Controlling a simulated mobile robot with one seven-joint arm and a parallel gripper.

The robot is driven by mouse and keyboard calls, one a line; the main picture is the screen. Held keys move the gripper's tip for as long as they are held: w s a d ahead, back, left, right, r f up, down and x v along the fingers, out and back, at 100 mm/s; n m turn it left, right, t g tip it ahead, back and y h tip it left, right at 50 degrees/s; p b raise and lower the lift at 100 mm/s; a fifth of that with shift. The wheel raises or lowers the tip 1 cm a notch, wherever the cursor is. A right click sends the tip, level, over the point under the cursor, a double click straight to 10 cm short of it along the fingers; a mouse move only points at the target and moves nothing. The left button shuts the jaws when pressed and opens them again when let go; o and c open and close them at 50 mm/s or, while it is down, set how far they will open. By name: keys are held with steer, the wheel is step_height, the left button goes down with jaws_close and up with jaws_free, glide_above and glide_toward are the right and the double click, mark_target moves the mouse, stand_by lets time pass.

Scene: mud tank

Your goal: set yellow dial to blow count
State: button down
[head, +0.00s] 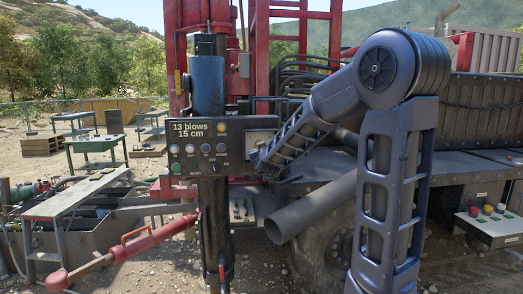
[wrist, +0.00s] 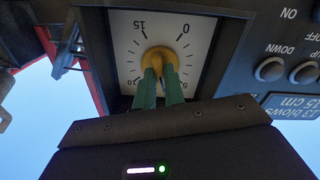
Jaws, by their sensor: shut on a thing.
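The display panel (head: 195,130) on the dark control box reads "13 blows 15 cm". The yellow dial (wrist: 165,53) sits on a white scale plate (wrist: 124,45), with marks reading 15 and 0 at its far edge. Lower numbers are partly covered and hard to read. My gripper's green fingers (wrist: 160,80) are shut on the dial's knob, one on each side. Which mark the dial points to I cannot tell. In the head view my gripper (head: 258,158) is at the box's right end, and the dial is hidden there.
Several small knobs, including a yellow one (head: 222,128) and a green one (head: 176,169), are left of the dial. Two grey knobs (wrist: 270,68) show beside the plate in the wrist view. A grey pipe (head: 310,205) slants below my arm. A red handle (head: 150,238) extends left.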

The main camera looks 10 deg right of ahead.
steer(key=m, duration=2.4)
steer(key=shift+f+m, duration=0.1)
steer(key=shift+m, duration=0.3)
steer(key=c, duration=1.5)
jaws_free()
steer(key=shift+s, duration=5.4)
